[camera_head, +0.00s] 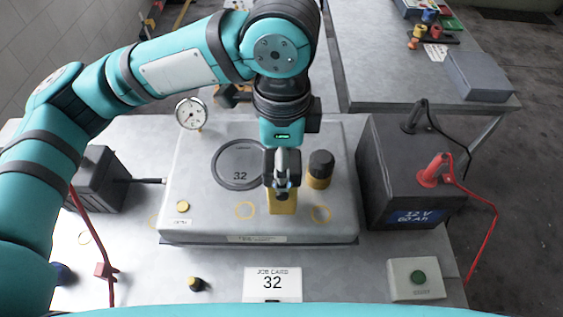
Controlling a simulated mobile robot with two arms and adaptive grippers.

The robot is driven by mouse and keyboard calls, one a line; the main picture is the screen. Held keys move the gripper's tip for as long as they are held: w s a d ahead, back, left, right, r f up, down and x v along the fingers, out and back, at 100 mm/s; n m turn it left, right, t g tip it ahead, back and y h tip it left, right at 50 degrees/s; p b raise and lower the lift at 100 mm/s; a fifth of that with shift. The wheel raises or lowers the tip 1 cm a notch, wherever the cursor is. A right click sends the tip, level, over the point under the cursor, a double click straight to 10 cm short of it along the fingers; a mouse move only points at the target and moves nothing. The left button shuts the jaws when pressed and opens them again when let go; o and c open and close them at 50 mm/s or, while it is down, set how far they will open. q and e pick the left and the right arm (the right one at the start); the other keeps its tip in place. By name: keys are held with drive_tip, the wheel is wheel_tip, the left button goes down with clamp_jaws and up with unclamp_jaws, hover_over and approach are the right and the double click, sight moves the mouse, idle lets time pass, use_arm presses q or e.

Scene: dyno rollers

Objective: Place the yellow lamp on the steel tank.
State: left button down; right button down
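The steel tank (207,222) is a broad, light grey box with rounded edges in the middle of the bench. A yellow block-like thing (283,204), which seems to be the yellow lamp, is upright at the tank's front half, between two yellow rings. My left gripper (282,186) points down directly over it, with its fingers at the lamp's top. The gripper hides the upper part of the lamp. I cannot tell whether the fingers press on it, or whether its base touches the tank. My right gripper is not in view.
A black-and-yellow cylinder (320,168) stands close right of the gripper. A gauge (191,114) rises at the tank's back left. A black battery (405,180) with a red clamp stands right. A job card (272,284) and green-button box (417,279) are in front.

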use_arm(q)
drive_tip(key=shift+f, duration=1)
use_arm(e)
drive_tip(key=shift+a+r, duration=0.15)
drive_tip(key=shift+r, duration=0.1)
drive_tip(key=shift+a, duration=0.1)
use_arm(q)
drive_tip(key=shift+f, duration=0.1)
drive_tip(key=c, duration=0.6)
unclamp_jaws()
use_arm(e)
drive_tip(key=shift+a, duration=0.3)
